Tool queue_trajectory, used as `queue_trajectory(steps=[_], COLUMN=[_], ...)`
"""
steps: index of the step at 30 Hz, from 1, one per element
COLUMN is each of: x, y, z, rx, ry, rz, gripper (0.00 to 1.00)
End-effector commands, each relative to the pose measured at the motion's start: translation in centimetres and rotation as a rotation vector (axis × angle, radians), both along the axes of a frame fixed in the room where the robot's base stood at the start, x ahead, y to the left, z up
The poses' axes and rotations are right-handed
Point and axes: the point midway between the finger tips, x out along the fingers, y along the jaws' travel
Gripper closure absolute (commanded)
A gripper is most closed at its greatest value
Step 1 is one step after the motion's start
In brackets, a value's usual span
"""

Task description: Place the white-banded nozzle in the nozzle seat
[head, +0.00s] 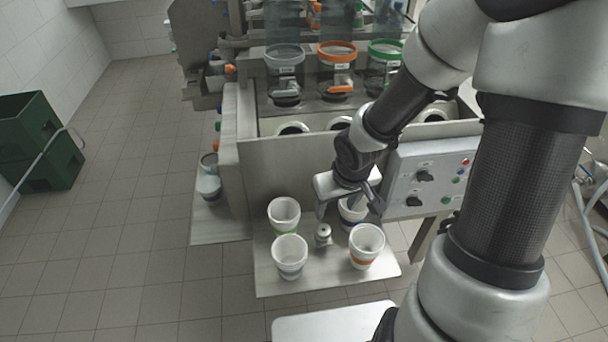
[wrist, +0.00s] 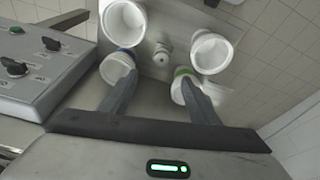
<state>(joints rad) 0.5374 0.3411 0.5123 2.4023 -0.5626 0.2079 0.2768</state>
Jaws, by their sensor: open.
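A small pale grey fitting (head: 323,234), which looks like the nozzle, stands upright on the metal shelf (head: 325,278) among several cups. It also shows in the wrist view (wrist: 162,54), beyond my fingertips. A white band on it is too small to make out. My gripper (head: 348,211) is open and empty above the back of the shelf. In the wrist view, its two fingers (wrist: 159,77) are spread wide, the left over the blue-banded cup (wrist: 117,67) and the right over the green-banded cup (wrist: 184,86). I cannot pick out the nozzle seat with certainty.
A green-banded cup (head: 284,213), a grey-blue-banded cup (head: 290,256) and an orange-banded cup (head: 366,246) stand close around the fitting. A control panel (head: 432,177) is to the right. Behind are hoppers with grey (head: 285,57), orange (head: 337,50) and green rims.

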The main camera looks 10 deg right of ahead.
Motion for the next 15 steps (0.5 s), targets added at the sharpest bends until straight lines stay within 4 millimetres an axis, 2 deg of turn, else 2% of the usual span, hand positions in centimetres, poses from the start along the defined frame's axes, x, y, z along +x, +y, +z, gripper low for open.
queue_trajectory(steps=[5,15], x=[0.7,2.5], y=[0.6,0.9], z=[-2.6,-9.8], rx=[0.019,0.016], ry=[-0.004,-0.002], rz=[0.012,0.012], gripper=[0.44,0.44])
